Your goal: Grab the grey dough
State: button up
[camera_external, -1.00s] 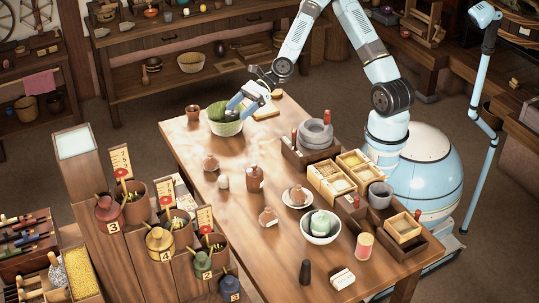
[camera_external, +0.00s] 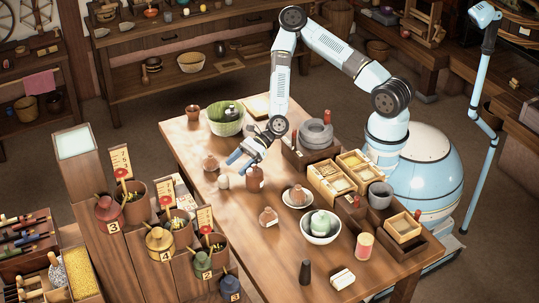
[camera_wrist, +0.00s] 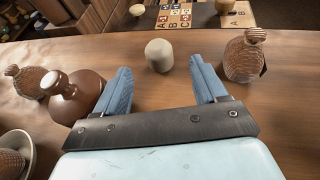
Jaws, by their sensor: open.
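The grey dough (camera_external: 223,182) appears to be the small pale grey-beige rounded lump on the wooden table. In the wrist view the lump (camera_wrist: 159,55) stands just beyond my fingertips, centred in the gap between them. My gripper (camera_external: 237,161) is open and empty, low over the table, with its blue fingers pointing toward the lump. The open fingers also show in the wrist view (camera_wrist: 159,72). I see no contact with the lump.
A brown bottle (camera_wrist: 75,98) stands close by my left finger in the wrist view. A textured brown bottle (camera_wrist: 244,57) stands to the right. A white-green basket (camera_external: 226,121) stands at the far end. Bare table (camera_external: 190,155) lies left of the lump.

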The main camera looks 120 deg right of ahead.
aim_at(224, 182)
jog(key=shift+f+x, duration=0.25)
jog(key=shift+x, duration=2.6)
jog(key=shift+s, duration=0.15)
jog(key=shift+c, duration=0.3)
jog(key=c, duration=1.1)
